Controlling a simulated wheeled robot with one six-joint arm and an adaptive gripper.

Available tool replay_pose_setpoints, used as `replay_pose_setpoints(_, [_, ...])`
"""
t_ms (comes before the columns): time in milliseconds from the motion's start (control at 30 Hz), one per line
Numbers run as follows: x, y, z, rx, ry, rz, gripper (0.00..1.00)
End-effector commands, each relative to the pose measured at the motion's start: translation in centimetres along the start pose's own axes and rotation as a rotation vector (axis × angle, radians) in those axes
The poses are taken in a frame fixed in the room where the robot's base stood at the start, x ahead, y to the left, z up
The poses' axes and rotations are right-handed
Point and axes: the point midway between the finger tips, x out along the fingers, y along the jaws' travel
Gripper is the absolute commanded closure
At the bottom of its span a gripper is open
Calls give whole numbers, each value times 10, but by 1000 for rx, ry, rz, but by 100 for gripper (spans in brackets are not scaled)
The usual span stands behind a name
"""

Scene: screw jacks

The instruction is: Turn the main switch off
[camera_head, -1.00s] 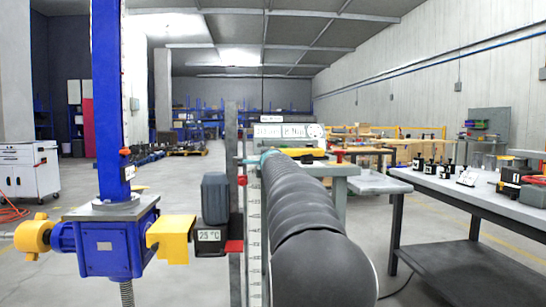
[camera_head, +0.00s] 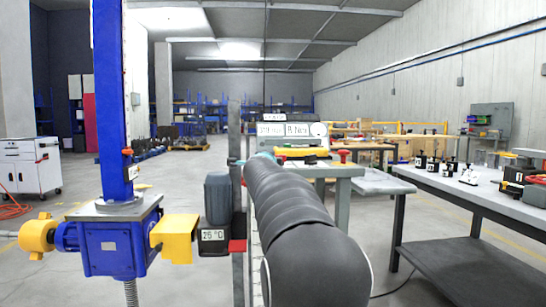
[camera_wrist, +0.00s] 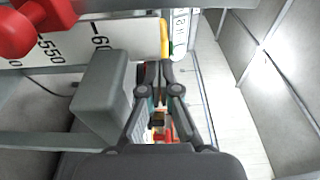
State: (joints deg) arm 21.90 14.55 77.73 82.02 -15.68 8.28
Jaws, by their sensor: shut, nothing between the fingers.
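I cannot tell for sure which part is the main switch. In the head view a grey panel (camera_head: 285,140) with white display plates stands behind my arm. A yellow and red part (camera_head: 302,151) sits at its foot, and a red mushroom-shaped knob (camera_head: 343,155) is to its right. My gripper (camera_wrist: 157,68) is shut and empty in the wrist view. Its fingertips are close to a yellow edge (camera_wrist: 164,38), but I cannot tell whether they touch it.
A white scale (camera_wrist: 75,42) and a red knob (camera_wrist: 38,22) are close at the wrist view's upper left. The blue screw jack (camera_head: 112,245) with its blue column and a grey motor (camera_head: 217,198) stand left of my arm. A workbench (camera_head: 470,195) is at right. Open floor lies at left.

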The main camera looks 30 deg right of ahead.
Motion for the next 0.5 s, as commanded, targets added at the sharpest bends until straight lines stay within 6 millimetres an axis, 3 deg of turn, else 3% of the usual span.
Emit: replay_pose_setpoints(500, [-1,0,12,0,97,0,100])
